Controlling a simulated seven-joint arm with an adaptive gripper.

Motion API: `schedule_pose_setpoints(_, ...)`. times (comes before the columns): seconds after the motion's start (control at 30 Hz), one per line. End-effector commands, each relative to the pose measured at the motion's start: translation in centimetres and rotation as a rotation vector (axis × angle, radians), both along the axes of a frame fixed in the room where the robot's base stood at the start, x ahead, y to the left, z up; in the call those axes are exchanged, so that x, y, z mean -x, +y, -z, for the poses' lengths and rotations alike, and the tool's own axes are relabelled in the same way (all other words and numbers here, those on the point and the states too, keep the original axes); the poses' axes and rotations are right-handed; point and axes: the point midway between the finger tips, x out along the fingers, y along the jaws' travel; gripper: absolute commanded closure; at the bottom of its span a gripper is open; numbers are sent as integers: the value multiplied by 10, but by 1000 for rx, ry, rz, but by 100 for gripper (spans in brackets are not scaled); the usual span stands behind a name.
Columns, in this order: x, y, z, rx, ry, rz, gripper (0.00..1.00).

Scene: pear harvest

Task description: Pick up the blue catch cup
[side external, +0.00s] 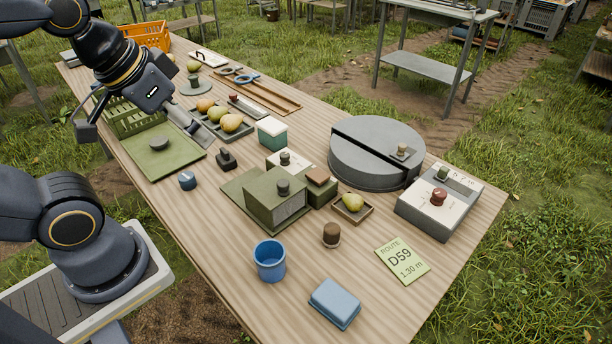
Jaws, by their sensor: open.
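The blue catch cup (270,262) stands upright near the front edge of the wooden table, with its open mouth facing up. It looks empty. My gripper (133,128) is open above the far left part of the table, over the green mat, well apart from the cup. Part of the gripper is hidden behind its own body.
A blue-grey box (334,303) lies right of the cup, and a brown knob (331,235) stands behind it. A green box (275,199) with a dark knob sits behind the cup. A route card (402,260) lies to the right. Bare table surrounds the cup.

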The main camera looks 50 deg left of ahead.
Motion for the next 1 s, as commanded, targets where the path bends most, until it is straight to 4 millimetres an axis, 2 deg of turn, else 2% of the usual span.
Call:
schedule_pose_setpoints(0.03, 0, 0, 0, 0, 0, 0, 28)
schedule_pose_setpoints(0.27, 0, 0, 0, 0, 0, 0, 4)
schedule_pose_setpoints(0.67, -1, -2, -1, 32, -5, -43, 3)
schedule_pose_setpoints(0.73, -7, -10, -7, 133, -19, -127, 3)
schedule_pose_setpoints(0.83, -25, -21, 0, 301, 58, -276, 3)
schedule_pose_setpoints(1.0, -59, -34, 32, 516, 259, -552, 3)
